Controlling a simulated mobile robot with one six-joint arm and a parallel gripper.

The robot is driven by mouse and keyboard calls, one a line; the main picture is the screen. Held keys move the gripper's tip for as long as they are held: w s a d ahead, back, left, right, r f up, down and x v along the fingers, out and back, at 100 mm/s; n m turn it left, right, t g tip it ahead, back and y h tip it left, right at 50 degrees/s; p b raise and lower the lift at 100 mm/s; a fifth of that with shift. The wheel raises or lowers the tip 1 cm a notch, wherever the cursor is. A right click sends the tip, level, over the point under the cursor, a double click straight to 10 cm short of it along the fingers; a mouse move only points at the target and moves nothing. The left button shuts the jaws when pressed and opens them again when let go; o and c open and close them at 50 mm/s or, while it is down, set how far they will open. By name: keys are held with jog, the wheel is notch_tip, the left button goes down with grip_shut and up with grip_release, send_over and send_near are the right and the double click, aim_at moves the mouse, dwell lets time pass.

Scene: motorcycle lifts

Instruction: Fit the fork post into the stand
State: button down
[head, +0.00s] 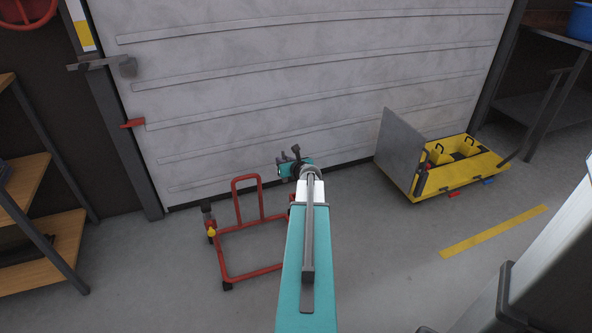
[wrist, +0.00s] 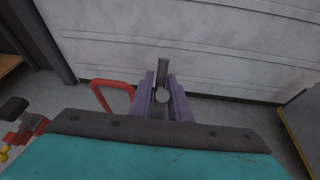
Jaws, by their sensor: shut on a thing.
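The stand (head: 250,275) is a red tubular frame on the grey floor, left of my arm in the head view. It has an upright hoop at its back and a yellow knob at its left side. Part of its right side is hidden behind my arm. The hoop also shows in the wrist view (wrist: 97,92). My gripper (wrist: 162,90) has purple fingers shut on a grey post (wrist: 162,68), the fork post. In the head view the gripper end is small and mostly hidden by my wrist, above and right of the stand's hoop. The post's lower end is unclear.
A grey roller door (head: 300,80) stands behind. A yellow cart (head: 460,170) with a grey panel is at the right. Wooden shelves (head: 40,250) stand at the left. A dark table with a blue bucket (head: 581,21) is far right. Floor between stand and cart is clear.

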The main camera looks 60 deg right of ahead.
jog(key=shift+m+g+h, duration=0.3)
jog(key=shift+m+h, duration=0.2)
jog(key=s+d+f, duration=0.1)
jog(key=s+d+f+b, duration=0.1)
jog(key=s+d, duration=0.1)
jog(key=shift+d+f, duration=0.1)
jog(key=shift+f, duration=0.1)
jog(key=shift+f, duration=0.15)
notch_tip(320, 180, down, 6)
jog(key=b, duration=0.5)
jog(key=shift+b, duration=0.4)
jog(key=shift+f, duration=0.15)
jog(key=shift+s+d+p, duration=0.1)
jog(key=shift+s+p, duration=0.1)
jog(key=shift+p, duration=0.15)
dwell(1.4)
jog(key=shift+f+b, duration=1.45)
jog(key=shift+f, duration=0.7)
dwell(1.6)
